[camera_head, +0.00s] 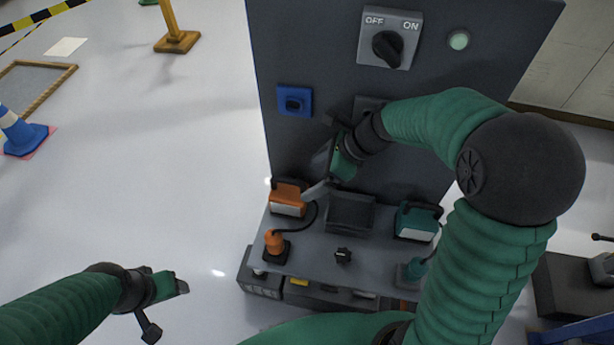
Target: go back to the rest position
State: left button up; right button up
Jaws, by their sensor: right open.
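My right gripper (321,174) is in front of the dark panel (338,40), above the orange box (287,198) on the machine's shelf. It is open, and I see nothing held in it. My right arm bends over from the right and hides part of the panel. My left gripper (178,286) is low at the left over bare floor, apart from the machine. Its jaw gap is not clear from this angle.
The panel carries an OFF/ON knob (388,46), a blue switch (294,101) and a pale round lamp (459,40). The shelf holds a teal box (416,222), an orange plug (274,243) and a dark tray (350,214). A blue cone (20,133) stands far left; the floor between is clear.

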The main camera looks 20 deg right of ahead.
dwell(0.3)
jog(key=s+n+h+p, duration=0.2)
jog(key=s+n, duration=0.4)
jog(key=n, duration=0.5)
jog(key=s+f+n+g+h+p, duration=0.1)
jog(key=s+n+h+p, duration=0.2)
jog(key=n, duration=0.9)
jog(key=s, duration=0.3)
jog(key=shift+a+f, duration=0.15)
jog(key=shift+s, duration=0.2)
